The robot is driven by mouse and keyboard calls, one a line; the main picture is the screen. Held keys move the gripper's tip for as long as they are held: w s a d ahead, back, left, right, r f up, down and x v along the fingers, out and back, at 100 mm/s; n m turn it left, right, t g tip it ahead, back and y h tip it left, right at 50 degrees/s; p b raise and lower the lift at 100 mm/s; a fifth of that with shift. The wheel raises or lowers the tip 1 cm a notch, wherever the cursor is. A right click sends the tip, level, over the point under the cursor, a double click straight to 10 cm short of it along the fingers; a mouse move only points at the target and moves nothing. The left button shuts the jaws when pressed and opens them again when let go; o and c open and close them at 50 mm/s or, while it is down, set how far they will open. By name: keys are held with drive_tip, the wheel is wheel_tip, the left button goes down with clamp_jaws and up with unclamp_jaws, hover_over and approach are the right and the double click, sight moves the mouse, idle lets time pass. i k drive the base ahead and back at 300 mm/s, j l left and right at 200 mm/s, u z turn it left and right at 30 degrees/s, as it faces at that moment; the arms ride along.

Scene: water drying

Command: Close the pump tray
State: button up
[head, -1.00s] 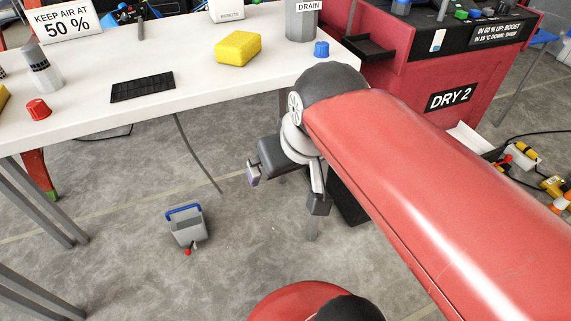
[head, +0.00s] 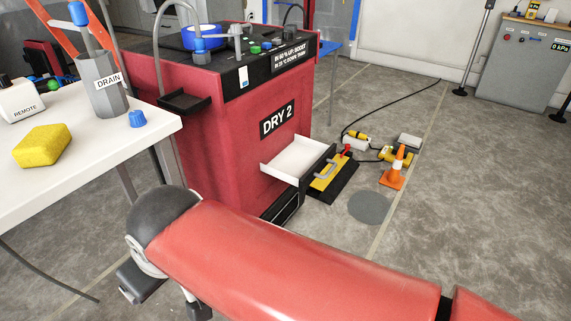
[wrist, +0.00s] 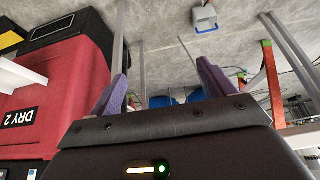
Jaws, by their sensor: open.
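The red machine labelled DRY 2 (head: 235,125) stands at the centre of the head view. A white tray (head: 293,158), which looks like the pump tray, sticks out open from its lower right side, with a dark front panel. A pale piece of it shows at the left of the wrist view (wrist: 20,76). My gripper (head: 165,297) is low at the left in the head view, partly cut off, and well apart from the tray. In the wrist view its purple fingers (wrist: 164,88) are spread with nothing between them.
A white table (head: 60,165) with a yellow sponge (head: 42,146) and a grey drain container (head: 102,88) stands at the left. A yellow-and-black item (head: 331,174), an orange cone (head: 393,172) and cables lie on the floor beside the tray. Open floor lies at the right.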

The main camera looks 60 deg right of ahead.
sight(302, 162)
drive_tip(key=z, duration=0.5)
drive_tip(key=l+z, duration=0.15)
drive_tip(key=z, duration=0.85)
drive_tip(key=l+z, duration=0.1)
drive_tip(key=z, duration=0.4)
